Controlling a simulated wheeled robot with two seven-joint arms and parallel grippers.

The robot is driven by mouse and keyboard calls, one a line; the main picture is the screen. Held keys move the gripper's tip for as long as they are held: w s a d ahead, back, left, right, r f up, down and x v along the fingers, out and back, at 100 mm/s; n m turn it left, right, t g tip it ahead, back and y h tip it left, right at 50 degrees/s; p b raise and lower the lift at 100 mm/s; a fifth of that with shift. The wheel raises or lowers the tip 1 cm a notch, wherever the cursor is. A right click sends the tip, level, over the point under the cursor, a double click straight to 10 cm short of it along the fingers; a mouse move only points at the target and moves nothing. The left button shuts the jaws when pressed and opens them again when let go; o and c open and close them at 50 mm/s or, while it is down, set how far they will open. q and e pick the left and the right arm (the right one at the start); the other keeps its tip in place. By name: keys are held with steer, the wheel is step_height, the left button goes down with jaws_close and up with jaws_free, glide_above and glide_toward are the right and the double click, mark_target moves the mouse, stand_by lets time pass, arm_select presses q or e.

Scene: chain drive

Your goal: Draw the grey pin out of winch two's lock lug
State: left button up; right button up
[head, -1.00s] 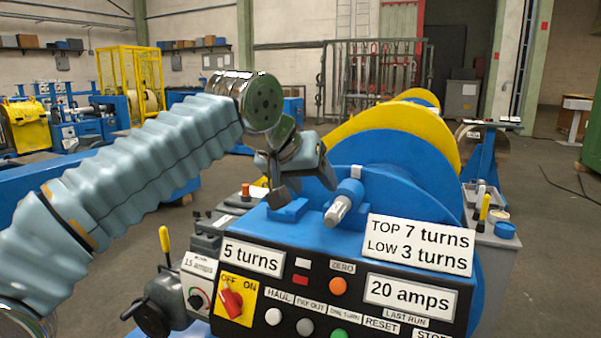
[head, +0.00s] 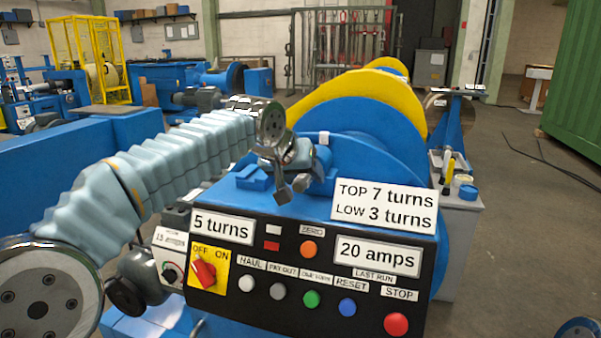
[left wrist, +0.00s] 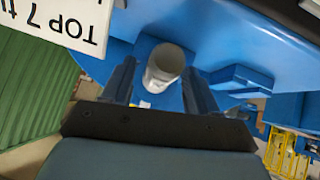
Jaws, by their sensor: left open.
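In the head view the gripper hangs over the top of winch two's console and hides most or all of the pin. The blue lock lug (head: 321,166) shows partly behind the gripper. My right gripper is not in view.
The console panel (head: 294,294) with its buttons and red switch (head: 204,271) lies below the gripper. A TOP/LOW turns sign (head: 384,207) stands close to its right. The blue and yellow drum flanges (head: 365,145) rise behind. Open floor lies at the right.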

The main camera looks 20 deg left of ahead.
arm_select(q)
jaws_close()
steer(key=shift+s, duration=0.1)
steer(key=shift+s+b, duration=0.85)
steer(key=shift+s, duration=0.35)
steer(key=s+b, duration=0.5)
steer(key=s, duration=1.1)
steer(key=shift+a+b, duration=0.3)
stand_by(0.4)
steer(key=shift+r, duration=0.15)
